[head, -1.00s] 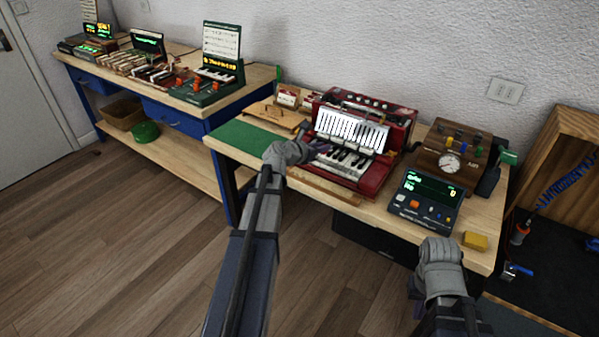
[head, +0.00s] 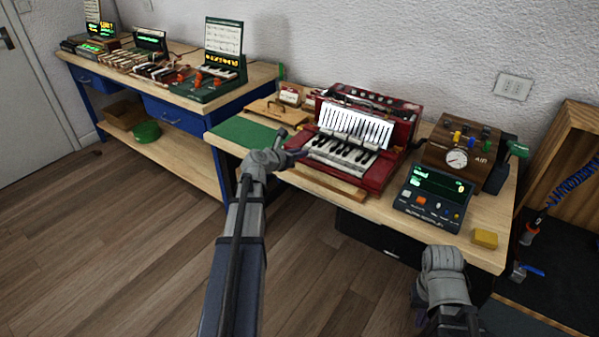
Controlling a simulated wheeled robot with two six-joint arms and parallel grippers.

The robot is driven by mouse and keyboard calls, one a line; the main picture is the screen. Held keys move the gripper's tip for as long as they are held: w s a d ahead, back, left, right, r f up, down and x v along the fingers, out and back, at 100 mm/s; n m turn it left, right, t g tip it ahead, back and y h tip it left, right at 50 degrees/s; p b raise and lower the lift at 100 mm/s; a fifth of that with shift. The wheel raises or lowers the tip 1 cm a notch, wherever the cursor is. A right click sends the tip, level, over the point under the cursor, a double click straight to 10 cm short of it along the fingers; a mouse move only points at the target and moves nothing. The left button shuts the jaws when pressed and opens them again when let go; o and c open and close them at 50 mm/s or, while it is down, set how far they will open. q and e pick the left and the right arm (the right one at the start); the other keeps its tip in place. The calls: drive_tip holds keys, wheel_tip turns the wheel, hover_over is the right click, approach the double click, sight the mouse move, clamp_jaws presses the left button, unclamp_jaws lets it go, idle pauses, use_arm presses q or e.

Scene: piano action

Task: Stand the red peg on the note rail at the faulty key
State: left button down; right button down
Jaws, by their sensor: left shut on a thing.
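A red accordion-like instrument (head: 385,165) stands open on the near bench, with a white slatted panel (head: 356,126) above its black and white keys (head: 345,152). A light wooden strip (head: 325,183) runs along the bench in front of the keys; I cannot tell whether it is the note rail. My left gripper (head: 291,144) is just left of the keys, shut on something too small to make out. I cannot make out the red peg or which key is faulty. My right gripper (head: 441,258) hangs in front of the bench's right end; its fingers are not clear.
A dark console with a green display (head: 433,197) and a wooden box with a gauge (head: 463,150) stand to the right. A yellow block (head: 485,239) lies near the front edge. A green mat (head: 243,135) is clear at left. A back bench (head: 187,98) holds more keyboards.

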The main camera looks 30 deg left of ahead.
use_arm(q)
drive_tip(key=shift+f, duration=0.25)
wheel_tip(320, 180, down, 4)
drive_tip(key=b, duration=0.3)
drive_tip(key=shift+b, duration=0.4)
drive_tip(key=shift+r, duration=0.2)
drive_tip(key=shift+f, duration=0.1)
drive_tip(key=c, duration=1.3)
unclamp_jaws()
drive_tip(key=shift+f, duration=0.1)
drive_tip(key=o, duration=0.5)
drive_tip(key=shift+c, duration=0.2)
